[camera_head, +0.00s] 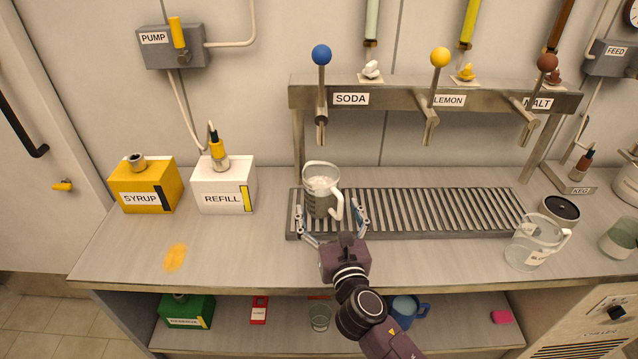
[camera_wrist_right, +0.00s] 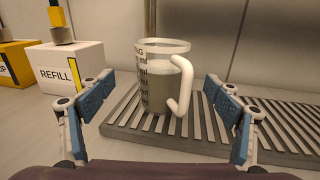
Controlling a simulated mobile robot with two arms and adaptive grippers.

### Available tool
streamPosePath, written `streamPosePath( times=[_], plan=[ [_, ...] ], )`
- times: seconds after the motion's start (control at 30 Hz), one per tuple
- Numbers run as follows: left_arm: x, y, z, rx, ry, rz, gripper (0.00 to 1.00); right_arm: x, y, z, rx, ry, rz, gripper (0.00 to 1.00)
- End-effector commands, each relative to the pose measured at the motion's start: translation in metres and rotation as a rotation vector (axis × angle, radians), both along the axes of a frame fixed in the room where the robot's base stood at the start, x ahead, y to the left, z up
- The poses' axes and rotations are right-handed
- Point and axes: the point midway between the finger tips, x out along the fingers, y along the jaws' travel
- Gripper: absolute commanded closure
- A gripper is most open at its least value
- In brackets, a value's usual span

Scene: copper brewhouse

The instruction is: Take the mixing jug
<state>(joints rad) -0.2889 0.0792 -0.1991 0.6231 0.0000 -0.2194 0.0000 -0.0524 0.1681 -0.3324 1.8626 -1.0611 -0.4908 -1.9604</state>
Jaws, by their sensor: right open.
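The mixing jug (camera_head: 318,198) is a clear jug with a white handle and greyish contents. It stands upright on the left end of the slatted drip tray (camera_head: 450,212), under the SODA tap (camera_head: 321,100). In the right wrist view the jug (camera_wrist_right: 158,88) is centred, with its handle turned to the right and part of a label ending in "NG". My right gripper (camera_head: 329,213) is open, with its fingers to either side of the jug's near side; I see gaps between fingers and jug in the wrist view. My left gripper is not in view.
A second clear jug (camera_head: 530,250) stands on the counter at the right, near a dark-topped round container (camera_head: 559,210). The SYRUP box (camera_head: 143,190) and REFILL box (camera_head: 222,190) stand to the left. LEMON and MALT taps hang over the tray. The front left counter is clear except for a yellow stain (camera_head: 175,257).

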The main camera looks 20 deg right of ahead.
Motion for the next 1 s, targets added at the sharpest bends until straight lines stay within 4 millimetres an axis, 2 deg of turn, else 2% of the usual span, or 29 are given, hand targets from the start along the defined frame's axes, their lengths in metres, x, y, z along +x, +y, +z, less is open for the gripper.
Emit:
streamPosePath(
  times=[0.1, 0.17, 0.27, 0.43, 0.53, 0.7, 0.9, 1.0],
  plan=[
    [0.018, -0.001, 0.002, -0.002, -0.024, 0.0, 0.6, 0.004, 0.002, 0.001, -0.021, -0.002, 0.006, 0.17],
    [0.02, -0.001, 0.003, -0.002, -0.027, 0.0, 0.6, 0.009, 0.001, 0.001, -0.023, -0.004, 0.006, 0.17],
    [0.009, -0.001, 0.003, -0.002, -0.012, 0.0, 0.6, 0.02, 0.0, 0.002, -0.022, -0.004, 0.005, 0.17],
    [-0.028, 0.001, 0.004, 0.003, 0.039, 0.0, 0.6, 0.039, -0.004, 0.001, -0.019, -0.003, 0.005, 0.17],
    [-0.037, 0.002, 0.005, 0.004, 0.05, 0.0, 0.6, 0.054, -0.008, -0.001, -0.019, -0.003, 0.003, 0.17],
    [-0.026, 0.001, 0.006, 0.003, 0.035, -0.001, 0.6, 0.074, -0.01, -0.002, -0.019, -0.003, 0.005, 0.17],
    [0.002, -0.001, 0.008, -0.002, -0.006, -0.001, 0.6, 0.078, -0.01, -0.003, -0.019, -0.001, 0.005, 0.17],
    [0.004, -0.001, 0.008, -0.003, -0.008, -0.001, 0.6, 0.078, -0.01, -0.003, -0.019, -0.002, 0.005, 0.17]
  ],
)
